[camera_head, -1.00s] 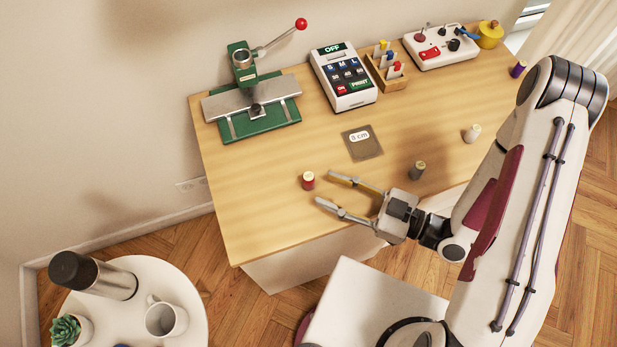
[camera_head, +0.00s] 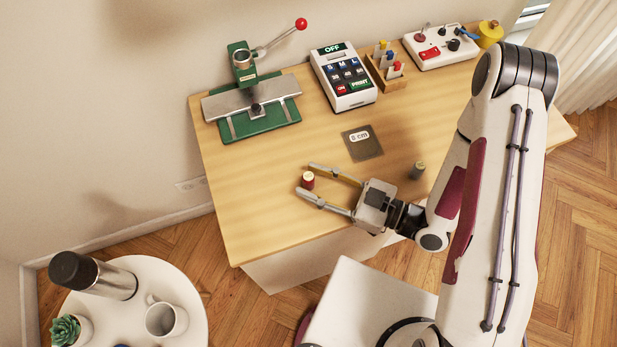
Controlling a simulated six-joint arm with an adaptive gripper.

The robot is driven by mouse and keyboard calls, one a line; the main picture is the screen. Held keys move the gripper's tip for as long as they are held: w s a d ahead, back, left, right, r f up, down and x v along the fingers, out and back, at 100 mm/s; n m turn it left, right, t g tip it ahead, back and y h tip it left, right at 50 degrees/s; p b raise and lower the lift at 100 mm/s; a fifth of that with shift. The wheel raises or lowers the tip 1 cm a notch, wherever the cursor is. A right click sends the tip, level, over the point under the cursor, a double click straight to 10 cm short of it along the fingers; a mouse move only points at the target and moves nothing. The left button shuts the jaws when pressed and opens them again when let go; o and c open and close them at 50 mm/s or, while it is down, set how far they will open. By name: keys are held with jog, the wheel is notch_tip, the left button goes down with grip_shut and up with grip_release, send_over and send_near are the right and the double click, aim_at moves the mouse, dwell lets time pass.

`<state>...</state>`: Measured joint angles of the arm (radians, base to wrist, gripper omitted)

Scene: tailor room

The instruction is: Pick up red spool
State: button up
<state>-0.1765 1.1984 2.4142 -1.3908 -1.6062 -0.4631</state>
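The red spool (camera_head: 308,180) stands upright on the wooden table, left of the middle. My gripper (camera_head: 304,180) is open. Its two fingers reach in from the right, and the spool is between their tips, one finger on the far side and one on the near side. I cannot tell whether either finger touches the spool.
A grey spool (camera_head: 418,170) stands just right of my gripper. A square "5 cm" plate (camera_head: 362,143) lies behind it. A green press (camera_head: 258,110), a label printer (camera_head: 343,78), a wooden holder (camera_head: 388,72) and a control box (camera_head: 440,46) line the back. The table's left front is clear.

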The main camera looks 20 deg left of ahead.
dwell(0.3)
jog(key=c, duration=0.9)
jog(key=shift+r, duration=0.25)
jog(key=shift+r, duration=1.6)
jog(key=shift+d+f, duration=0.1)
jog(key=shift+d, duration=0.65)
jog(key=d, duration=1.6)
jog(key=shift+d, duration=0.3)
